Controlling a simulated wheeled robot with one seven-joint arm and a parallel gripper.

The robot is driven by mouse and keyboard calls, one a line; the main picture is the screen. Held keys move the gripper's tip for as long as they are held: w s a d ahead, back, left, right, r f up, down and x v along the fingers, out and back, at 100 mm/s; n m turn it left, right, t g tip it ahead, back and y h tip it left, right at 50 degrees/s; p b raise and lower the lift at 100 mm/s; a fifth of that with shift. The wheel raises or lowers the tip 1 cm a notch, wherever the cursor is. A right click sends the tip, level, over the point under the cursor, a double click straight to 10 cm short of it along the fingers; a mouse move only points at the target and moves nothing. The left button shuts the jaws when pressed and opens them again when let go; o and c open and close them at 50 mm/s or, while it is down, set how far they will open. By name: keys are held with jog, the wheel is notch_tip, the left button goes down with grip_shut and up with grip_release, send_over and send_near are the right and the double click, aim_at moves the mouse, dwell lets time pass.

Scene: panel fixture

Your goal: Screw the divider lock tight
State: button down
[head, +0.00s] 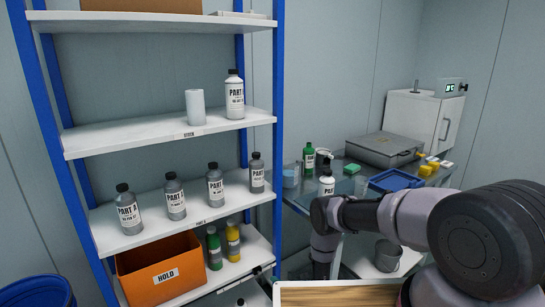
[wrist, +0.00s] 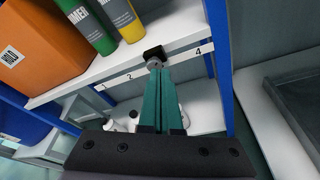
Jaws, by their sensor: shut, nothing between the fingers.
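In the head view a small dark piece on the lower shelf edge (head: 257,270) seems to be the lock; my fingers are not clear there.
An orange HOLD bin (head: 161,266), a green bottle (head: 214,248) and a yellow bottle (head: 233,242) stand on that shelf. A blue rack post (wrist: 217,50) rises right of the lock. A cluttered bench (head: 345,187) stands to the right. Below the edge are white bottle parts.

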aim_at(260, 273)
jog(key=shift+w+a+r+n+g, duration=0.2)
jog(key=shift+w+a+g, duration=0.35)
jog(key=shift+w+a, duration=0.25)
jog(key=shift+w+a+r+n+g, duration=0.2)
jog(key=shift+w+a+g, duration=0.3)
jog(key=shift+w+a, duration=0.2)
jog(key=shift+w+a+r+n+g, duration=0.1)
jog(key=shift+w+a+r+g, duration=0.1)
jog(key=shift+w+a+g, duration=0.5)
jog(key=shift+a, duration=0.15)
jog(key=shift+s+f, duration=0.1)
jog(key=shift+f, duration=0.25)
jog(key=shift+w+d+f, duration=0.3)
jog(key=shift+d+f, duration=0.1)
jog(key=shift+d, duration=0.15)
jog(key=shift+r, duration=0.1)
dwell(0.3)
